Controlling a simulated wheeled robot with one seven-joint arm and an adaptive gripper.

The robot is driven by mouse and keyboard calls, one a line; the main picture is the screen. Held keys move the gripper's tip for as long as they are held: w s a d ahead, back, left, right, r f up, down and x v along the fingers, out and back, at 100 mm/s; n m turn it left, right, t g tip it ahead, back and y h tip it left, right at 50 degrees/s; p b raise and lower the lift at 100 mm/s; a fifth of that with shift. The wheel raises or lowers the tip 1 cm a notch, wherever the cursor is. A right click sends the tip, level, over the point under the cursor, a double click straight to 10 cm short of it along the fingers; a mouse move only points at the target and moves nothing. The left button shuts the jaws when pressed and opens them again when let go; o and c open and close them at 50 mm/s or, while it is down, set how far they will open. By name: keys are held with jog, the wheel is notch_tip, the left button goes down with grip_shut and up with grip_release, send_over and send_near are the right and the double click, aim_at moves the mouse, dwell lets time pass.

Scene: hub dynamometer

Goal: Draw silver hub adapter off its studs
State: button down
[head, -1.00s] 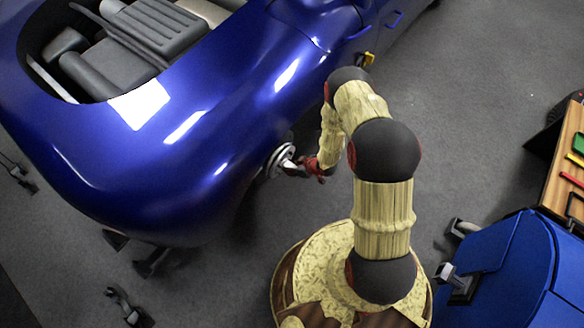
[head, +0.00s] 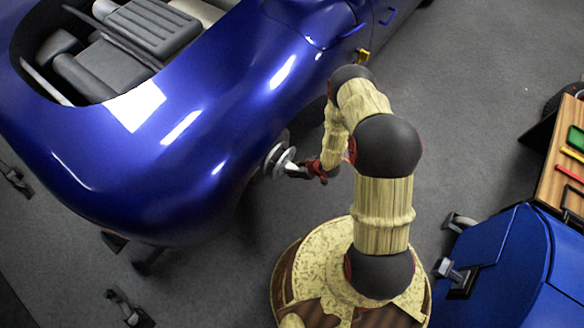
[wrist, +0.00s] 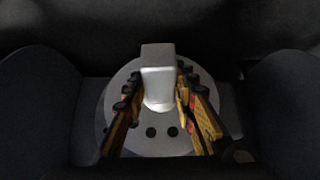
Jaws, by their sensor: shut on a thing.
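The silver hub adapter (wrist: 158,75) shows in the wrist view as a light block standing out from a round grey disc (wrist: 150,140) with dark holes. My gripper (wrist: 158,95) has a finger on each side of the block and is shut on it. In the head view the adapter (head: 283,160) is a bright round piece at the blue car's wheel position, and my gripper (head: 300,168) reaches it from the right. The studs are hidden, and I cannot tell whether the disc is apart from the hub.
The blue car (head: 190,180) fills the upper left, its body curving above the hub. A blue cabinet (head: 505,265) and a wooden bench top with coloured tools (head: 565,165) stand at the right.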

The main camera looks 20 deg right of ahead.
jog(key=shift+s+d, duration=1.35)
jog(key=shift+s, duration=0.3)
jog(key=shift+d, duration=0.1)
dwell(0.4)
